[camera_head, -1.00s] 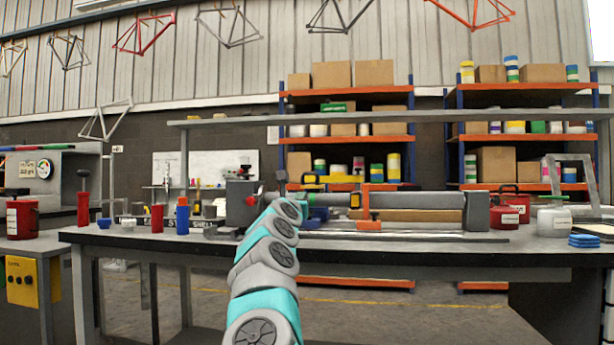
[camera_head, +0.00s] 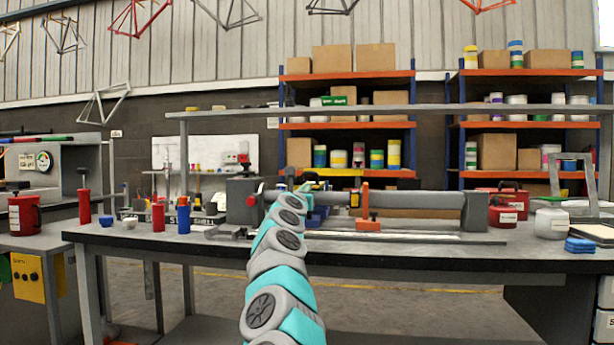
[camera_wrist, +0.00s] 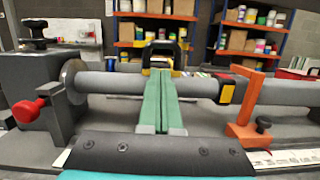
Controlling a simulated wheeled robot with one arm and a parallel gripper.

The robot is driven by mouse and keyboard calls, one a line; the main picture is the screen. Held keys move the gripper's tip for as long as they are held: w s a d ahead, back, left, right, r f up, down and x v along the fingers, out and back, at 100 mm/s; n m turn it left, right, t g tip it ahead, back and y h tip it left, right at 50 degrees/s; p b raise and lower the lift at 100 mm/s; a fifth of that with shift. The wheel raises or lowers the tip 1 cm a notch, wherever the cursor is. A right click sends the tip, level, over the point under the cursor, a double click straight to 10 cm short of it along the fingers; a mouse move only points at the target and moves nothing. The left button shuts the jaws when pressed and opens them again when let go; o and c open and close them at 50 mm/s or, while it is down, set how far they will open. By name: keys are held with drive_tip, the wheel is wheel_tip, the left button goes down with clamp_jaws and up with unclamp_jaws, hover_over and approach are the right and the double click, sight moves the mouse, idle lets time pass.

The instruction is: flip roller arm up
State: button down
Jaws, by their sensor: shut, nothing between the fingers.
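A long grey cylinder (camera_head: 420,200) lies level across a fixture on the workbench (camera_head: 140,240); it also crosses the wrist view (camera_wrist: 115,84). An orange upright bracket (camera_wrist: 250,97) stands at the cylinder to the right of my gripper, and shows in the head view (camera_head: 365,208). A black and yellow handle (camera_wrist: 160,55) rises just behind my fingertips. My gripper (camera_wrist: 162,75) is shut, its green fingers side by side in front of the cylinder; contact cannot be told. Which part is the roller arm is unclear. In the head view my arm hides much of the area.
A dark end block (camera_wrist: 30,85) with a red knob (camera_wrist: 27,110) stands left of my gripper. A steel rule (camera_wrist: 285,160) lies at the front right. Red and blue bottles (camera_head: 183,216) stand on the bench's left; a white pot (camera_head: 552,222) is at right.

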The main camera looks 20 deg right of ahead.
drive_tip(key=shift+w+d+r+p, duration=0.25)
drive_tip(key=shift+r+p, duration=0.2)
drive_tip(key=shift+r, duration=0.05)
drive_tip(key=shift+w+d+r+p, duration=0.25)
drive_tip(key=shift+r+p, duration=0.15)
drive_tip(key=shift+r, duration=0.1)
drive_tip(key=shift+a+r, duration=0.1)
drive_tip(key=shift+r, duration=0.1)
